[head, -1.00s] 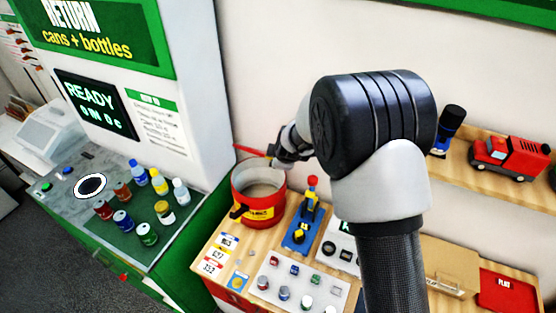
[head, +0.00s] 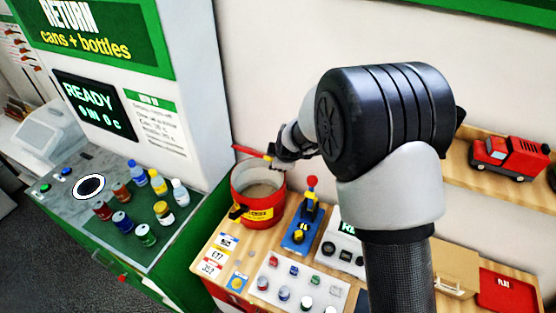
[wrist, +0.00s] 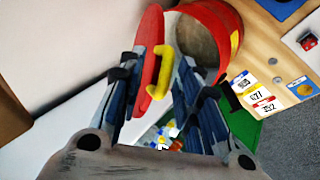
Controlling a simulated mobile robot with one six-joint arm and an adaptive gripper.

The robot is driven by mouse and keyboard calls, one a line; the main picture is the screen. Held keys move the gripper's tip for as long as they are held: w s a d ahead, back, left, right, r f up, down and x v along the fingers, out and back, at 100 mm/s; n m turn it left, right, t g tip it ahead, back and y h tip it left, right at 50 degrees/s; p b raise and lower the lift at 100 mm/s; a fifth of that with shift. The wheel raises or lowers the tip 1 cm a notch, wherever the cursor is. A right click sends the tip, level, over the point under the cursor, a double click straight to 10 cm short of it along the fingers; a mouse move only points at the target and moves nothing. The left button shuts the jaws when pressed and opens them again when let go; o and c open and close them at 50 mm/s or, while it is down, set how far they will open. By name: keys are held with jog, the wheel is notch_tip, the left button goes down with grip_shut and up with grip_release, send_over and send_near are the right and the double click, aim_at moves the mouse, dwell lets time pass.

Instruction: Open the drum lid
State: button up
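The red drum (head: 258,203) stands upright on the left of the wooden table, its top open and its hollow inside showing. Its red lid (head: 249,151) is raised above the rim, seen nearly edge-on in the head view. The lid (wrist: 149,62) and its yellow handle (wrist: 160,74) also show in the wrist view. My gripper (head: 274,152) is beside the raised lid, above the drum's back right rim. In the wrist view my gripper (wrist: 170,76) has its fingers apart. The handle is between them and the lid is close to the left finger; contact is unclear.
A blue stand with a red-topped lever (head: 301,225) is just right of the drum. A white tray (head: 297,290) with several caps lies in front. The return machine counter (head: 105,235) holds several bottles and cans at left. The wall is close behind.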

jog(key=v, duration=1)
jog(key=shift+f, duration=0.1)
jog(key=shift+c, duration=0.5)
